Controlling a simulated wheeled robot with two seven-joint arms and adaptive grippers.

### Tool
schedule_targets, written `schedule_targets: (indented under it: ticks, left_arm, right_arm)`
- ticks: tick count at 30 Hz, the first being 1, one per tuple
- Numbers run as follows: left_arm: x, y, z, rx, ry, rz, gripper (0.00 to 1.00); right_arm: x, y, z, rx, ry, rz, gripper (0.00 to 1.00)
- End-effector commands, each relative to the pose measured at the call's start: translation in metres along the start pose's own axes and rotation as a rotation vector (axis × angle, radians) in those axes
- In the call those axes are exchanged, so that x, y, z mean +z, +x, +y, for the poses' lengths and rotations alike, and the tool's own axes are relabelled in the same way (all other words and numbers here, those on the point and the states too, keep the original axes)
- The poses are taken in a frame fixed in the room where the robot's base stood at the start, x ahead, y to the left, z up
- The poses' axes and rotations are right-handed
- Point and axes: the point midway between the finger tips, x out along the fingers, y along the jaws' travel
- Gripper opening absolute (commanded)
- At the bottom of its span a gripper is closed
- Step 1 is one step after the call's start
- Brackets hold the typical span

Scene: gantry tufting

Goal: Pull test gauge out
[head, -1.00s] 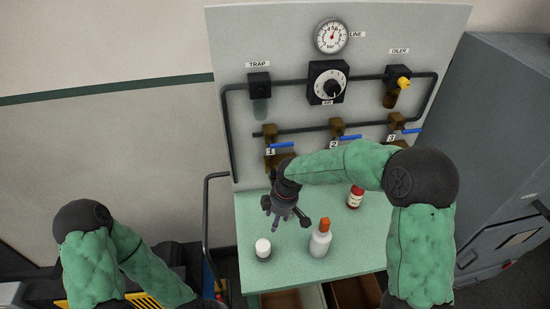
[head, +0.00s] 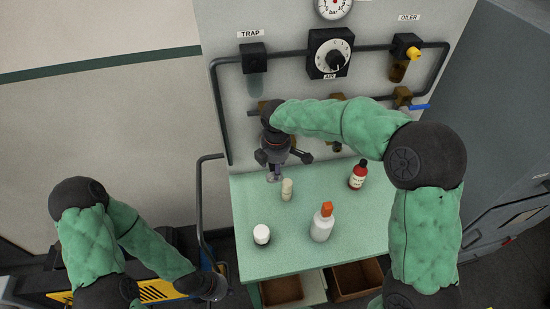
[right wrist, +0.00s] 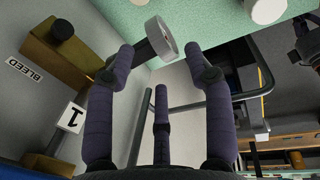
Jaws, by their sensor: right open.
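A grey round disc on a dark stem, seemingly the test gauge (right wrist: 164,38), shows in the right wrist view beside the brass block of line 1 (right wrist: 62,45). My right gripper (head: 281,165) is in front of the panel at line 1, over the table's back edge. Its fingers are spread, and in the right wrist view (right wrist: 163,60) the disc lies between the fingertips, with no clear contact. My arm and hand hide most of valve 1 in the head view. My left gripper (head: 210,286) is low at the left, its fingers not clear.
The green table (head: 275,255) bears a small beige cylinder (head: 287,189), a white-capped jar (head: 262,235), an orange-capped bottle (head: 322,222) and a red bottle (head: 357,175). A dark rail (head: 200,205) stands left of the table. Pipes (head: 295,54) cross the panel.

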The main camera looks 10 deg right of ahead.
Motion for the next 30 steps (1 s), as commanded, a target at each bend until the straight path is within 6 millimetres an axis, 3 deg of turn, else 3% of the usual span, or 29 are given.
schedule_targets:
  ticks: [6,19,20,25,28,29,30]
  left_arm:
    - [0.0,0.004,-0.001,0.0,0.0,0.0,0.0]
    - [0.0,0.004,-0.001,0.0,0.0,0.0,0.0]
    - [0.0,0.004,-0.001,0.0,0.0,0.0,0.0]
    - [0.0,0.004,-0.001,0.0,0.0,0.0,0.0]
    - [0.0,0.004,-0.001,0.0,0.0,0.0,0.0]
    - [0.0,0.004,-0.001,0.0,0.0,0.0,0.0]
    - [0.0,0.004,-0.001,0.0,0.0,0.0,0.0]
  right_arm:
    - [0.0,0.025,0.0,-0.002,-0.001,-0.001,0.53]
    - [0.0,0.032,0.0,0.0,0.0,0.0,0.53]
    - [0.0,0.032,0.0,0.0,0.0,0.0,0.47]
    - [0.0,0.032,0.0,0.0,0.0,0.0,0.0]
    - [0.0,0.032,0.0,0.0,0.0,0.0,0.0]
    - [0.0,0.032,0.0,0.0,0.0,0.0,0.21]
    - [0.0,0.032,0.0,0.0,0.0,0.0,0.1]
